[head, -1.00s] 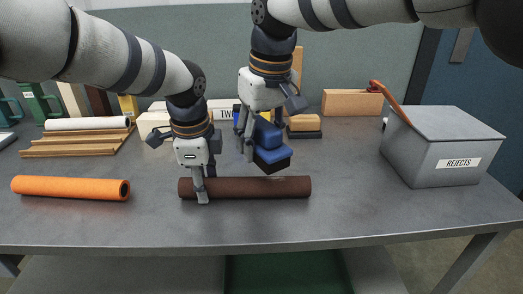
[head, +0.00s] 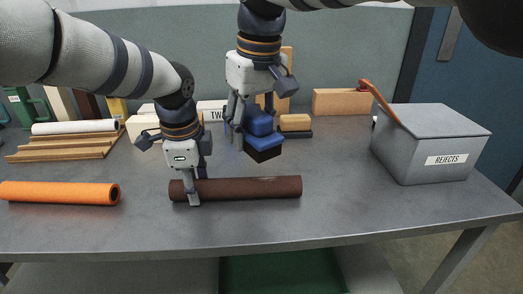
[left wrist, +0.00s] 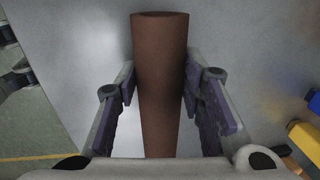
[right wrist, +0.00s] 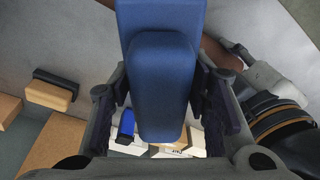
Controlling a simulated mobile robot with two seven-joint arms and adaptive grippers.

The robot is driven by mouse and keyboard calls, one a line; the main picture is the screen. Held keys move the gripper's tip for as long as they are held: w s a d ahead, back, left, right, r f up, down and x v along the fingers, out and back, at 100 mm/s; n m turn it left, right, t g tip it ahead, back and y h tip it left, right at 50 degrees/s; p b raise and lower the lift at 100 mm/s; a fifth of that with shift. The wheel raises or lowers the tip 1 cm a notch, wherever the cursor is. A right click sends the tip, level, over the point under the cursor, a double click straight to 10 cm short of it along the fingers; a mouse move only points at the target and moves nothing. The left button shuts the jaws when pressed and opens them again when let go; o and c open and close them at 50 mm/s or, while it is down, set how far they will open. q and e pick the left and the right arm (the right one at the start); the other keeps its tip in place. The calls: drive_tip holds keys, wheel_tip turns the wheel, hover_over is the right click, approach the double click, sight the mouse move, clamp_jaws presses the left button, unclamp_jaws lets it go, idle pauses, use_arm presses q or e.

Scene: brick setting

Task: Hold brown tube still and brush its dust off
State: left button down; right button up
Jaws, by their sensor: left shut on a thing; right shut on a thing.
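The brown tube (head: 250,188) lies across the front middle of the table. My left gripper (head: 194,187) is shut around it near its left end, and the left wrist view shows the tube (left wrist: 160,70) between both fingers. My right gripper (head: 252,128) is shut on a blue brush (head: 259,123) with a dark lower face. The brush hangs above and behind the tube, apart from it. The right wrist view shows the brush's blue top (right wrist: 163,85); its bristles are hidden there. Dust on the tube cannot be made out.
An orange tube (head: 62,193) lies at the left. A white tube (head: 75,127) rests on a wooden rack (head: 62,148) behind it. A grey REJECTS box (head: 410,150) stands at the right, and wooden blocks (head: 340,101) stand at the back. The table right of the brown tube is clear.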

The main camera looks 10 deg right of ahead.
sight(271, 178)
drive_tip(key=shift+f, duration=0.1)
drive_tip(key=shift+f, duration=3.15)
drive_tip(key=shift+d+f, duration=0.3)
drive_tip(key=shift+f, duration=0.5)
drive_tip(key=shift+d, duration=1.6)
drive_tip(key=shift+a, duration=1.95)
drive_tip(key=shift+r, duration=4.1)
use_arm(q)
drive_tip(key=c, duration=1)
unclamp_jaws()
